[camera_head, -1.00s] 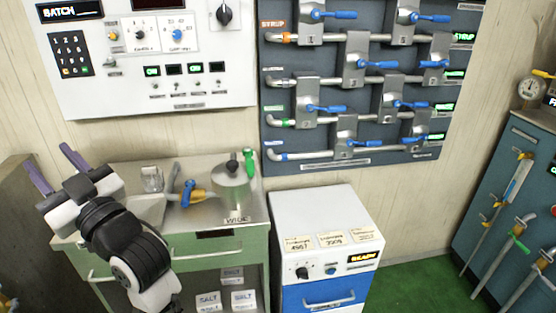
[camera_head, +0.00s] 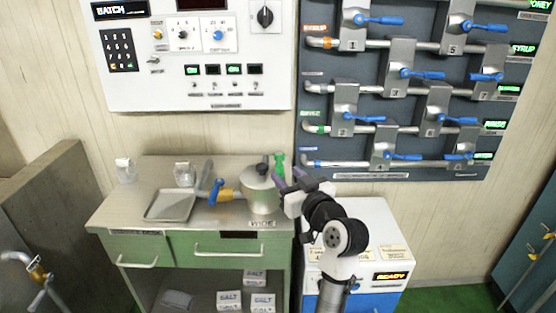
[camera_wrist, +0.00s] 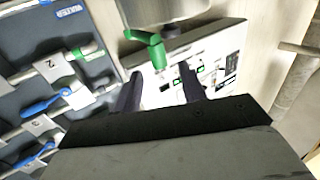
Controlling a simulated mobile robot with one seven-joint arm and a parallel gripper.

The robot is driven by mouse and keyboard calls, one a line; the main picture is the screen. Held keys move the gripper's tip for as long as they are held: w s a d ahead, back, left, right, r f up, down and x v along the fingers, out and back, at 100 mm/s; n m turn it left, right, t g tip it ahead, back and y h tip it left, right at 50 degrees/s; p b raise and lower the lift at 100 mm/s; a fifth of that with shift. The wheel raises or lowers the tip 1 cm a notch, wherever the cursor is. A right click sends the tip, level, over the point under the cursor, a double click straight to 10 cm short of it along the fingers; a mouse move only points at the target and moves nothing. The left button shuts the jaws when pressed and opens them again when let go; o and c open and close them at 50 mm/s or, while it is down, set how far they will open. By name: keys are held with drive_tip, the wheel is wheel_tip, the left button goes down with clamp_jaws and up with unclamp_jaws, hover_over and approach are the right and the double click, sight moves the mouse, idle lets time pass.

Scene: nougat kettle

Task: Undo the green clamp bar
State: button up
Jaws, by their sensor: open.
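The green clamp bar (camera_head: 279,164) stands at the right side of the metal kettle (camera_head: 260,192) on the green cabinet's top. In the wrist view the clamp bar (camera_wrist: 148,48) hangs beside the kettle's metal body (camera_wrist: 165,10). My gripper (camera_head: 288,178) is just right of the kettle, near the bar's lower end. It is open and empty, and its two dark fingers (camera_wrist: 160,85) point toward the bar in the wrist view. The bar appears a little beyond the fingertips. I cannot tell whether they touch it.
A blue-handled valve (camera_head: 215,192) joins the kettle's left side. A metal tray (camera_head: 170,205) and small glass jars (camera_head: 185,174) sit farther left. A white cabinet (camera_head: 375,225) stands right of the kettle. A valve panel (camera_head: 400,100) covers the wall behind.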

sight(281, 169)
drive_tip(key=p+x, duration=0.1)
drive_tip(key=x, duration=0.6)
clamp_jaws()
